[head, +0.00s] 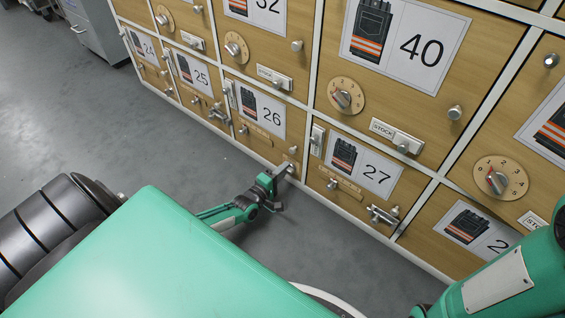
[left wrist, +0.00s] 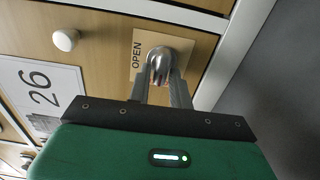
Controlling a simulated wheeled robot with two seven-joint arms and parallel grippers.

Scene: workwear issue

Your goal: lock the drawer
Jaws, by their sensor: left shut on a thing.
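The drawer with label 26 (head: 262,110) is a wooden front in the lower row, and it looks closed, flush with its frame. My left gripper (head: 285,172) is at its lower right corner. In the left wrist view, my left gripper (left wrist: 162,88) is shut on a rounded metal latch knob (left wrist: 159,62). A plate reading OPEN (left wrist: 137,62) shows beside the knob. A pale round pull knob (left wrist: 66,40) is on the same front, apart from the gripper. My right forearm shows at the lower right; its gripper is not visible.
Drawer 27 (head: 375,170) stands right of 26, with a metal latch (head: 382,215) sticking out. Drawer 25 (head: 197,75) is to the left. Drawer 40 (head: 420,50) has a numbered dial (head: 346,96). The grey floor (head: 130,130) in front is clear.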

